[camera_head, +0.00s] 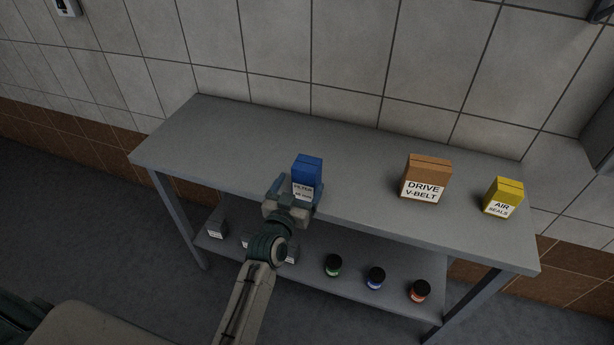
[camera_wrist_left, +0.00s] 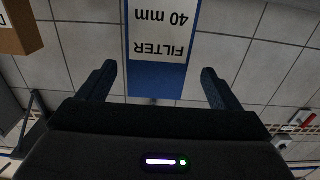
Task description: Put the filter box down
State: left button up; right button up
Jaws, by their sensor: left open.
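The blue filter box (camera_head: 307,168) with a white label stands upright on the grey table top (camera_head: 225,140), near its front edge. My left gripper (camera_head: 296,196) is at the front of the box, with its fingers open. In the left wrist view the box (camera_wrist_left: 158,82) appears upside down, its label reading FILTER 40 mm. There the open left fingers (camera_wrist_left: 158,85) lie on either side of the box's lower part, with a visible gap on each side. The right gripper is not in view.
An orange-brown DRIVE V-BELT box (camera_head: 426,177) and a yellow AIR SEALS box (camera_head: 503,196) stand to the right on the table. The lower shelf (camera_head: 345,279) holds small grey boxes and several jars. The table's left part is clear. A tiled wall rises behind.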

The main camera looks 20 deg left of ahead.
aim_at(307, 170)
pick_arm(q)
jog(key=shift+w+r, duration=0.15)
jog(key=shift+w, duration=0.15)
jog(key=w+p, duration=0.2)
jog(key=w, duration=0.2)
jog(key=shift+w+d+r+p, duration=0.1)
jog(key=shift+d+r+p, duration=0.15)
jog(key=shift+p, duration=0.15)
jog(key=shift+w+f, duration=0.1)
jog(key=shift+w, duration=0.2)
jog(key=shift+s, duration=0.1)
jog(key=shift+c, duration=0.6)
jog(key=c, duration=1.1)
jog(key=shift+c, duration=0.4)
jog(key=shift+r, duration=0.25)
